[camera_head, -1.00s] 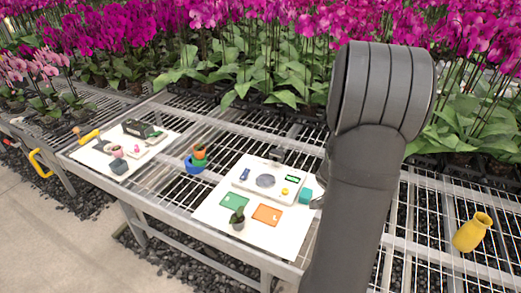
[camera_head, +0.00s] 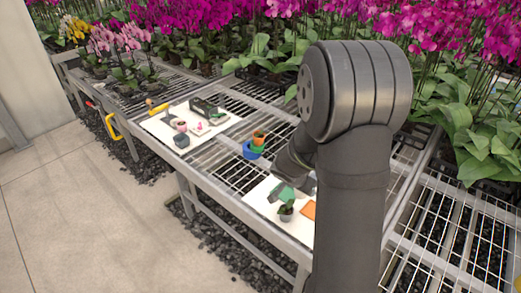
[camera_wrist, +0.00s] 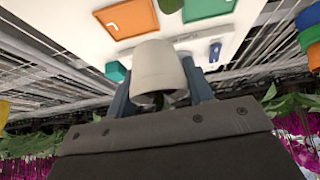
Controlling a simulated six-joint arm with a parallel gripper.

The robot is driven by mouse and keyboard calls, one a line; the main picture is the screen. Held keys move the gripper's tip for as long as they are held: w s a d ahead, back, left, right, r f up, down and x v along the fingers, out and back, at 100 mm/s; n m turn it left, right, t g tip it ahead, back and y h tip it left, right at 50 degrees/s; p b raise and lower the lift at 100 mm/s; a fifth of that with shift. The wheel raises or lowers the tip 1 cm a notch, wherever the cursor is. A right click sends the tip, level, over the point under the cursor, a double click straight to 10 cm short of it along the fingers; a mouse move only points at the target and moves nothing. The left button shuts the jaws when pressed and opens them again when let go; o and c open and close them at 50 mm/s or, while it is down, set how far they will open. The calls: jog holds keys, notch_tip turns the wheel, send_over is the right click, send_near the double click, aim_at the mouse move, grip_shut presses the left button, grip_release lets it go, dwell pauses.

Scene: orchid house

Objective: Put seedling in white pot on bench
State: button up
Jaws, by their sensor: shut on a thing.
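In the head view my arm covers most of the gripper. I cannot tell whether the pot touches the board. The bench (camera_head: 237,204) is a metal mesh with a pale frame.
An orange card (camera_wrist: 127,18), a green card (camera_wrist: 208,8) and a teal block (camera_wrist: 115,71) lie on the right white board. A blue bowl (camera_head: 249,151) with green and orange pots stands behind-left. The left white board (camera_head: 158,129) holds several items.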

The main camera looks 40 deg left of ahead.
jog(key=s+a+f, duration=0.1)
jog(key=a+f, duration=0.1)
jog(key=a, duration=0.1)
jog(key=s+a+f, duration=0.1)
jog(key=a+f, duration=0.1)
jog(key=a, duration=0.2)
jog(key=s+a+f, duration=0.1)
jog(key=a+f, duration=0.2)
jog(key=a, duration=0.1)
jog(key=shift+s, duration=0.25)
jog(key=shift+f, duration=1.95)
jog(key=shift+f, duration=0.15)
jog(key=o, duration=1)
jog(key=v, duration=1.2)
jog(key=shift+a, duration=0.1)
